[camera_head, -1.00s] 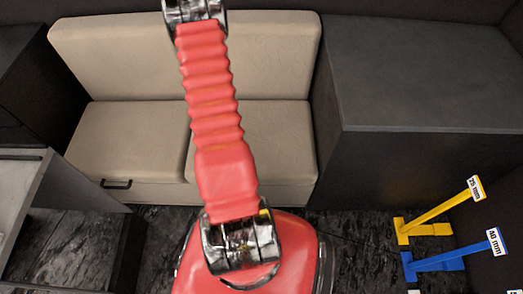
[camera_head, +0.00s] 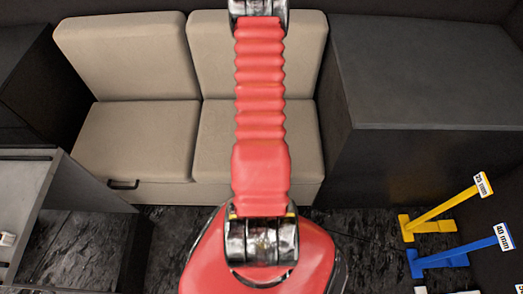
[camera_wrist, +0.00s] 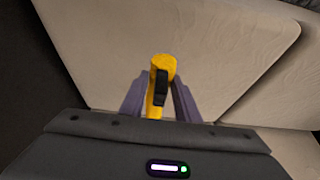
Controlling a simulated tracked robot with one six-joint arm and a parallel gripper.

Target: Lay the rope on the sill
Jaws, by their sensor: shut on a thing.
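In the wrist view my gripper (camera_wrist: 158,98) is shut on a yellow, rounded thing (camera_wrist: 161,62) with a black piece on its near side. The yellow thing stands out beyond the two grey-purple fingers; its lower part is hidden between them. I cannot tell from this view whether it is the rope. No other rope shows, and I cannot pick out the sill in either view. In the head view only my red arm shows; the gripper is out of sight there.
A beige seat (camera_head: 135,140) with cushions stands behind my arm. A dark cabinet (camera_head: 430,75) is at the right, a grey-topped table (camera_head: 22,195) at the left with a small white thing (camera_head: 6,239). Yellow (camera_head: 440,211) and blue (camera_head: 460,250) labelled stands are on the dark floor at right.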

